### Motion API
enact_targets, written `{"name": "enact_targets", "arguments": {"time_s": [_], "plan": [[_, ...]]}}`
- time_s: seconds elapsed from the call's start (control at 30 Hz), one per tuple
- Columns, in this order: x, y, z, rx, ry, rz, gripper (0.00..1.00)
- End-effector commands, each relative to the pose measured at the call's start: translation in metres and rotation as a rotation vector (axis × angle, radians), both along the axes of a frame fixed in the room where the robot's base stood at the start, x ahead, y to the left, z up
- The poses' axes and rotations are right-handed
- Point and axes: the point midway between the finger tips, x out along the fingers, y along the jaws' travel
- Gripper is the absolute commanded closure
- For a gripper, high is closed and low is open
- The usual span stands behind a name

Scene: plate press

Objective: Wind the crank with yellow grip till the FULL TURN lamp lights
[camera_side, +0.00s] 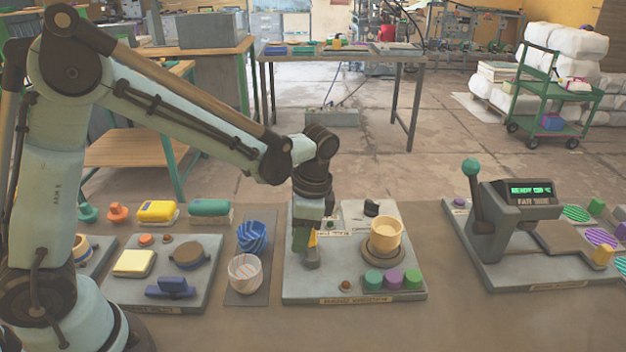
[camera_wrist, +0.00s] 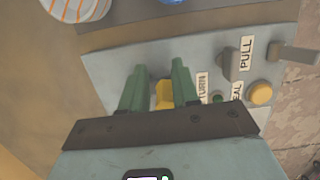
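The crank's yellow grip (camera_wrist: 163,95) shows between the two green fingers of my gripper (camera_wrist: 158,88) in the wrist view. The fingers stand apart, with a narrow gap showing on the grip's left side. In the side view my gripper (camera_side: 306,252) points down at the left part of the middle grey station, and a bit of the yellow grip (camera_side: 312,239) shows beside it. The crank arm is mostly hidden by my gripper. A label ending in TURN (camera_wrist: 201,86) lies right of the fingers in the wrist view, with a small dark green lamp (camera_wrist: 217,98) near it.
A tan cup (camera_side: 386,236) stands on a round base right of my gripper. Teal, purple and green pucks (camera_side: 393,279) line the station's front. Blue and striped bowls (camera_side: 245,272) stand close on the left. A lever press (camera_side: 515,225) stands farther right.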

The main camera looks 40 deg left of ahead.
Motion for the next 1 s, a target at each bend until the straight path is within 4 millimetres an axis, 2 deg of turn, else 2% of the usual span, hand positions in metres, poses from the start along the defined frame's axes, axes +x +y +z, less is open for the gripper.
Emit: {"name": "enact_targets", "arguments": {"time_s": [0.03,0.13,1.0], "plan": [[0.026,-0.036,-0.001,-0.138,-0.123,-0.018,0.58],[0.027,-0.036,0.006,-0.139,-0.123,-0.018,0.55],[0.025,-0.034,0.069,-0.136,-0.12,-0.018,0.55]]}}
